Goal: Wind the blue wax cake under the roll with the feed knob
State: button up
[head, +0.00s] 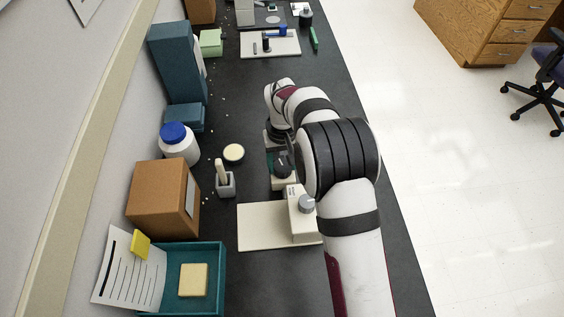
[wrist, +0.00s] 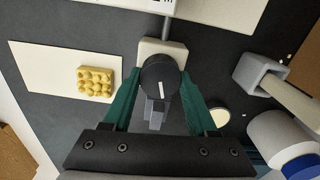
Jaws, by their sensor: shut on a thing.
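The feed knob (wrist: 160,77) is a black disc with a white pointer line, on a cream block (wrist: 164,50) with a grey rod. My gripper (wrist: 158,92) has green fingers on both sides of the knob and is shut on it. In the head view the black knob (head: 282,168) shows beside my arm, with my gripper (head: 270,158) partly hidden. I cannot make out the blue wax cake or the roll for certain in either view.
In the wrist view a yellow studded block (wrist: 96,81) lies on a cream plate (wrist: 40,75). A grey holder (wrist: 262,82) and a blue-lidded jar (wrist: 285,138) stand right. In the head view a brown box (head: 158,195) and teal tray (head: 217,280) line the left side.

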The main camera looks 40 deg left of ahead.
aim_at(284, 165)
jog(key=m, duration=0.3)
jog(key=shift+m, duration=0.3)
jog(key=shift+d+m, duration=0.1)
jog(key=shift+m, duration=1.7)
jog(key=o, duration=1.4)
notch_tip(284, 165, up, 16)
jog(key=shift+f, duration=0.1)
